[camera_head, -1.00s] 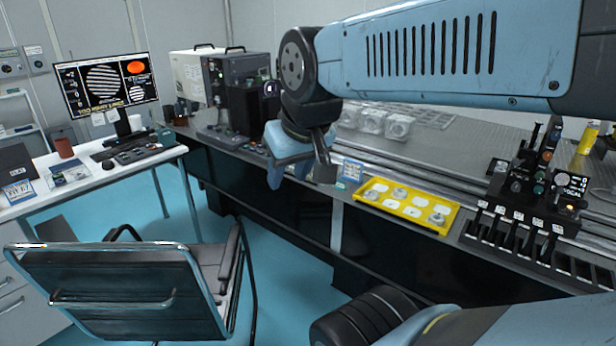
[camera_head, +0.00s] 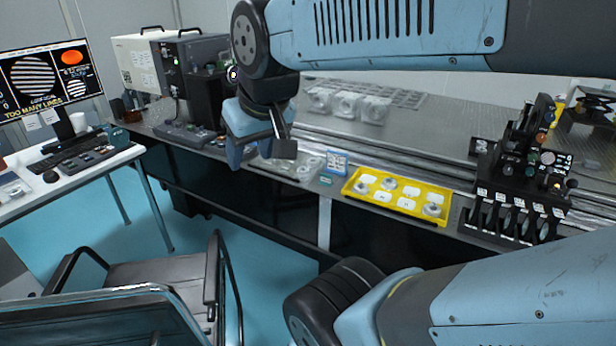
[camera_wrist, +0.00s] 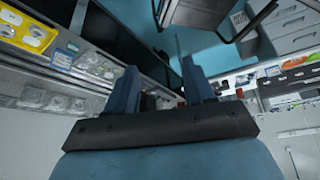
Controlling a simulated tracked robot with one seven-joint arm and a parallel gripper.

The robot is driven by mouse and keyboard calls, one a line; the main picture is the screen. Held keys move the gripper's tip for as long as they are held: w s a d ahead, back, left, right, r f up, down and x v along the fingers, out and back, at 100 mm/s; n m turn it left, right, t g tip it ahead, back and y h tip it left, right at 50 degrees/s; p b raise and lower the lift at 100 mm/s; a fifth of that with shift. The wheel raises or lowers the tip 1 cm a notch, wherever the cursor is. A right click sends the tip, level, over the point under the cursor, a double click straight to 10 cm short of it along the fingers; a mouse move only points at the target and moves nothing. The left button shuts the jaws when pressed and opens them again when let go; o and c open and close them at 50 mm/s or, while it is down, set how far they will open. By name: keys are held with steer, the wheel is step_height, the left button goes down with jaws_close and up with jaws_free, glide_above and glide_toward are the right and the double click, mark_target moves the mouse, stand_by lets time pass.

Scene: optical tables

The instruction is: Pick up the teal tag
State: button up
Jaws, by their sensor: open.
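A small teal tag (camera_head: 326,179) lies near the front edge of the long optical table, just below a blue-and-white card (camera_head: 336,163) and left of the yellow tray. It is tiny here, and its print cannot be read. In the wrist view a small teal patch, probably the tag (camera_wrist: 73,46), shows beside the card (camera_wrist: 62,60) at the left. My gripper (camera_head: 251,156) hangs left of the tag, apart from it, over the table's front edge region. In the wrist view my gripper (camera_wrist: 160,84) has its two blue fingers spread, with nothing held between them.
A yellow tray (camera_head: 352,193) with several round parts sits right of the tag. A clear tray of parts (camera_head: 307,167) lies between my gripper and the card. A black optics rack (camera_head: 515,180) stands farther right. A chair (camera_head: 160,275) and a desk (camera_head: 95,165) stand at the left.

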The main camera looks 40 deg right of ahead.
steer(key=o, duration=0.5)
steer(key=shift+m+t+y, duration=0.4)
steer(key=shift+m+t, duration=0.2)
steer(key=shift+m, duration=0.2)
steer(key=w, duration=0.2)
steer(key=w+f, duration=0.1)
steer(key=w, duration=0.2)
steer(key=w+f, duration=0.1)
steer(key=w, duration=0.2)
steer(key=shift+w+a, duration=0.15)
steer(key=shift+a, duration=0.1)
steer(key=w+d+f+m+t+h, duration=0.1)
steer(key=w+d+f+m, duration=0.3)
steer(key=w, duration=0.5)
steer(key=w+d+f+m+t+h, duration=0.2)
steer(key=w+d+f, duration=0.2)
steer(key=w+f, duration=0.4)
steer(key=m+g+h, duration=0.3)
steer(key=m+h, duration=0.3)
steer(key=h, duration=0.8)
glide_toward(325, 175)
steer(key=x, duration=0.7)
steer(key=shift+w, duration=0.2)
steer(key=shift+s+x, duration=0.1)
steer(key=shift+x, duration=1.15)
steer(key=shift+s+x, duration=0.15)
steer(key=shift+x, duration=1.1)
